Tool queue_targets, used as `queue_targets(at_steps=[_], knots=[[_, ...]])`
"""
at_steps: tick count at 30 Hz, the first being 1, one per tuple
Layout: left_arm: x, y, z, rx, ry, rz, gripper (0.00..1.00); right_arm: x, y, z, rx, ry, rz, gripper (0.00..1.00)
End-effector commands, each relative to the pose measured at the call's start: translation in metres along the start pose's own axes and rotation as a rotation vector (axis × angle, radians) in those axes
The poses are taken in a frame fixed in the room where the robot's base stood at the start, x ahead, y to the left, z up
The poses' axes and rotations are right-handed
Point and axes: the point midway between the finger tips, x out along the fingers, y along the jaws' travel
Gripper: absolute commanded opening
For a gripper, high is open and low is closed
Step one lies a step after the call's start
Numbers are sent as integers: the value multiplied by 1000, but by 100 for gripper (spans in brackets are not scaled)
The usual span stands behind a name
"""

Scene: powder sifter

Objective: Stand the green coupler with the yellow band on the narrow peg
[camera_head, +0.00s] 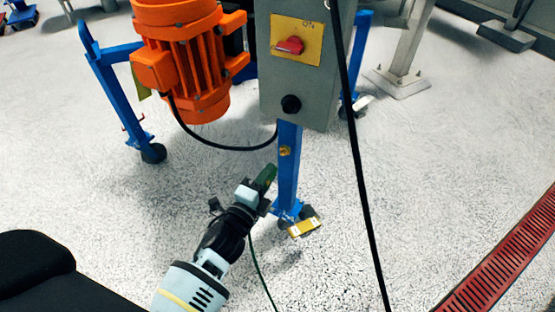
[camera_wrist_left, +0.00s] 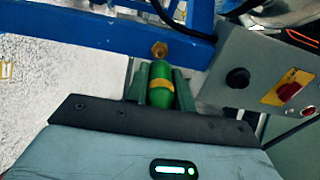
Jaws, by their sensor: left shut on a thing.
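My left gripper (camera_head: 262,181) is shut on the green coupler (camera_head: 267,174), beside the sifter's blue leg in the head view. In the left wrist view the green coupler (camera_wrist_left: 161,82) sits between the two fingers of the gripper (camera_wrist_left: 160,86), and its yellow band (camera_wrist_left: 161,84) shows. A small brass fitting (camera_wrist_left: 158,48) on the blue beam appears just beyond the coupler's tip. This brass fitting (camera_head: 285,151) also shows on the blue leg in the head view. I cannot tell whether it is the narrow peg, or whether the coupler touches it. My right gripper is out of view.
A grey control box (camera_head: 290,85) with a red switch hangs above the blue leg (camera_head: 288,180). An orange motor (camera_head: 190,55) is at its left. A black cable (camera_head: 362,190) crosses the head view. A yellow block (camera_head: 305,227) is by the leg's foot. Speckled floor around is open.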

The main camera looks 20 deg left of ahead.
Motion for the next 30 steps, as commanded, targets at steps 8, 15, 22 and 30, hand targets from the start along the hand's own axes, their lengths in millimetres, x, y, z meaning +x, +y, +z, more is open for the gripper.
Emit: queue_targets(at_steps=[8, 15, 22, 30], knots=[[0, 0, 0, 0, 0, -1, 0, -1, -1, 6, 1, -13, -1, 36], [0, 0, 0, 0, 0, -1, 0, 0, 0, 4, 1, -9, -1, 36], [-10, -15, 7, 3, -19, -2, 0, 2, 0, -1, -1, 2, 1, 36], [-51, -67, 18, 1, -71, -2, 0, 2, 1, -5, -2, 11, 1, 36]])
